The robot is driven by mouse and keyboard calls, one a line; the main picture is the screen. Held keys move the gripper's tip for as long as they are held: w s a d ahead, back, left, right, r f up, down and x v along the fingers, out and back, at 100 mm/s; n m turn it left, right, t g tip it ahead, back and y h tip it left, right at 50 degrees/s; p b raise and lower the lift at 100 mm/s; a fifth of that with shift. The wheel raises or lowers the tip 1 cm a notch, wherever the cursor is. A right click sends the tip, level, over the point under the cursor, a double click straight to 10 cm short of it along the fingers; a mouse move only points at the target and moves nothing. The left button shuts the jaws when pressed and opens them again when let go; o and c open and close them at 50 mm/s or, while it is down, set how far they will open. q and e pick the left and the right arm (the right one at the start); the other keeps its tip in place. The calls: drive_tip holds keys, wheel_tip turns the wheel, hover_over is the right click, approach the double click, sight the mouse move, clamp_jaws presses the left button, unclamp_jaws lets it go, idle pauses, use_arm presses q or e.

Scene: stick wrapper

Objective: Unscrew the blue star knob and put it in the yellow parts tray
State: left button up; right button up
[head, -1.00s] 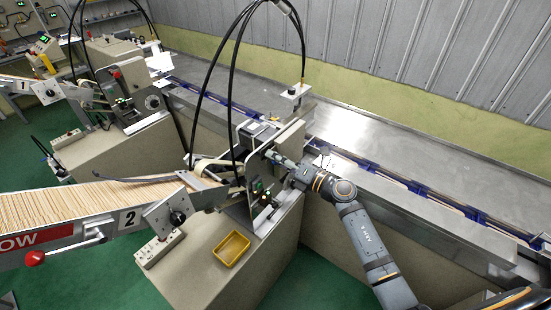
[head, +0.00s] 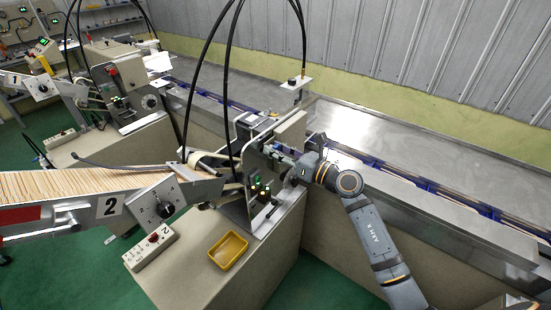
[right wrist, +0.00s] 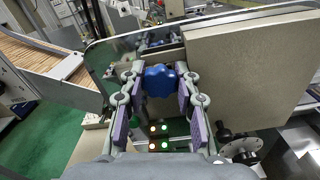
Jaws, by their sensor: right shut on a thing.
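The blue star knob (right wrist: 162,78) shows between the fingertips of my right gripper (right wrist: 160,74) in the right wrist view. The gripper is shut on it, with one finger on each side. The knob is at the wrapper machine's plate; I cannot tell whether it is still on its thread. In the head view my right gripper (head: 290,168) reaches into the machine from the right and its fingertips are hard to make out. The yellow parts tray (head: 228,251) stands empty on the beige cabinet top, below and left of that gripper. My left gripper is not in view.
The machine's beige panel (right wrist: 245,65) stands close on the right of the gripper in the wrist view. Lit green and orange buttons (head: 260,188) sit near the gripper. A stick chute (head: 90,190) and a white switch box (head: 150,247) lie left. Black cables arch above.

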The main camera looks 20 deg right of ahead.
drive_tip(key=n+b, duration=1.3)
drive_tip(key=b, duration=0.2)
drive_tip(key=shift+b, duration=0.4)
drive_tip(key=shift+r+n, duration=0.25)
drive_tip(key=shift+n, duration=0.15)
drive_tip(key=o, duration=1)
drive_tip(key=shift+w, duration=0.1)
drive_tip(key=shift+c, duration=0.2)
drive_tip(key=shift+f, duration=0.2)
drive_tip(key=shift+f, duration=0.1)
